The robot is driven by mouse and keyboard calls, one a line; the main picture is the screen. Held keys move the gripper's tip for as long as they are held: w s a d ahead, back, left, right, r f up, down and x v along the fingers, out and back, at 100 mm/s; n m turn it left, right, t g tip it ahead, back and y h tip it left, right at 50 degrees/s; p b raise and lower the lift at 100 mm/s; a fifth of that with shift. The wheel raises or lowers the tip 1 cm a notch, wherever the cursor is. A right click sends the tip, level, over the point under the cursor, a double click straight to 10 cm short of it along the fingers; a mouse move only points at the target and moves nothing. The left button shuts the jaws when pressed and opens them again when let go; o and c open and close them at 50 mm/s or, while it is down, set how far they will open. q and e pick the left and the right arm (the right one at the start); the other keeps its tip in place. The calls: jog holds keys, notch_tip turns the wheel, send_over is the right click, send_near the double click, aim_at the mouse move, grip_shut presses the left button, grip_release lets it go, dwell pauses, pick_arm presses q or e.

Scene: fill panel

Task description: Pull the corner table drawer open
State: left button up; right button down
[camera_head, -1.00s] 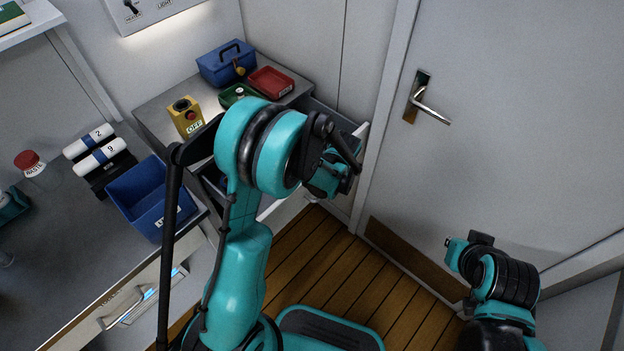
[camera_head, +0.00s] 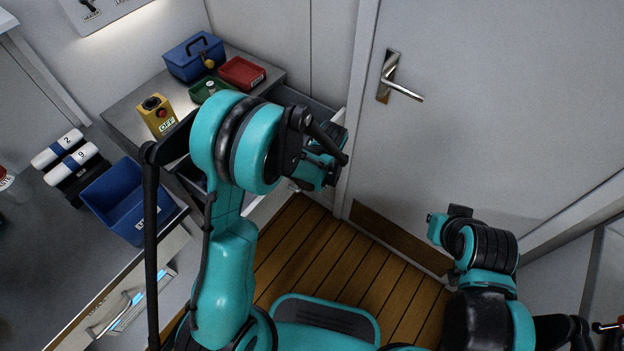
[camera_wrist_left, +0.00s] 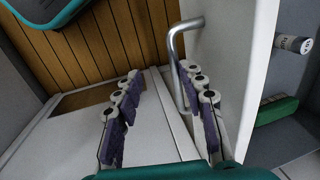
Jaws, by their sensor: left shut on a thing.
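The corner table (camera_head: 120,105) stands at the back left in the head view. Its drawer is pulled out, and the white drawer front (camera_wrist_left: 235,60) shows in the left wrist view with the open inside behind it. My left gripper (camera_head: 322,165) is at the drawer front, partly hidden by my own arm. In the left wrist view my left gripper (camera_wrist_left: 165,95) has its fingers on either side of the metal bar handle (camera_wrist_left: 177,60), shut on it. The contact itself is partly hidden. My right gripper (camera_head: 447,222) is before the door, away from the drawer; its fingers are unclear.
A bottle (camera_wrist_left: 293,43) and a green item (camera_wrist_left: 277,110) lie in the drawer. A blue toolbox (camera_head: 194,58), red tray (camera_head: 242,73) and yellow switch box (camera_head: 158,116) are on the table. The door (camera_head: 480,110) is close on the right. Wooden floor (camera_head: 310,255) is clear in front.

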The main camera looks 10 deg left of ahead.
dwell(0.3)
pick_arm(q)
notch_tip(320, 180, up, 12)
jog(key=d, duration=0.2)
jog(key=shift+s, duration=0.4)
jog(key=shift+f, duration=0.1)
jog(key=s+a+r+n+t+h, duration=0.1)
jog(key=s+a+r+n+t, duration=0.1)
jog(key=s, duration=0.5)
jog(key=s+a+r+n+t+h, duration=0.1)
jog(key=s+a+r+n+t, duration=0.1)
jog(key=s+a+r+t, duration=0.2)
jog(key=shift+s+a+r, duration=0.65)
jog(key=shift+s+r, duration=0.65)
jog(key=shift+s, duration=0.4)
dwell(0.8)
